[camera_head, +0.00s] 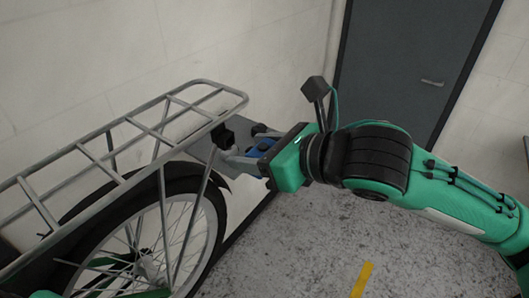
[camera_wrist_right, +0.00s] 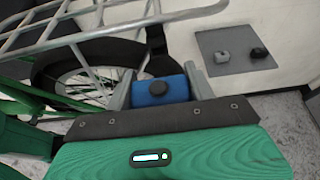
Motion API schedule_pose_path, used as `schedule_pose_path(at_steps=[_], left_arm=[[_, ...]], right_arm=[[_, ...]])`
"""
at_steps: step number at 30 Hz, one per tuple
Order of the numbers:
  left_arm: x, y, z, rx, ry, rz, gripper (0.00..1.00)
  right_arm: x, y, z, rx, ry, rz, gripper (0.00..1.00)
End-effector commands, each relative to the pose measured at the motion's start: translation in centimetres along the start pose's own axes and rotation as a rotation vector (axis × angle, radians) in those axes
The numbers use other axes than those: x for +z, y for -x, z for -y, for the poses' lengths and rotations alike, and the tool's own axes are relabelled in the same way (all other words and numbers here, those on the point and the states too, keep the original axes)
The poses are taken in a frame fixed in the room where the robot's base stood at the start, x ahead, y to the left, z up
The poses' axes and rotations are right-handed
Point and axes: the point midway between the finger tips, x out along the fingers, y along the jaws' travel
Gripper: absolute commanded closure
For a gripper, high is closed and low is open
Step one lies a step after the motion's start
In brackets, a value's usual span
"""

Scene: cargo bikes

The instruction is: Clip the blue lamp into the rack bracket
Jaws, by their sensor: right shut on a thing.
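In the head view the lamp (camera_head: 262,147) is partly covered by the fingers of the right gripper (camera_head: 247,146), close to the rear end of the rack. The grey tube rack (camera_head: 108,156) has a grey plate (camera_head: 229,103) at that end, with a dark block (camera_head: 223,137) beside it. Whether the lamp touches the bracket cannot be told.
The bike's rear wheel (camera_head: 207,238) and black mudguard are below the rack. In the wrist view a grey plate (camera_wrist_right: 214,69) carries two small fittings. A pale wall stands behind, a dark door (camera_head: 405,60) farther back.

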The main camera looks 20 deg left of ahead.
Motion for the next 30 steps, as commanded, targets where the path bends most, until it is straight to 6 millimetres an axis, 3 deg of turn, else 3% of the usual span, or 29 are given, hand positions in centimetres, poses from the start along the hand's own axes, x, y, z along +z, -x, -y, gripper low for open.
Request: schedule_pose_path(at_steps=[15,30], left_arm=[[0.0,0.0,-0.1,0.001,0.000,0.000,0.42],[0.0,0.0,-0.1,0.001,-0.001,0.001,0.42]], right_arm=[[1.1,-2.5,0.0,0.000,0.001,0.001,0.70],[1.2,-2.9,0.0,-0.001,0.000,0.000,0.70]])
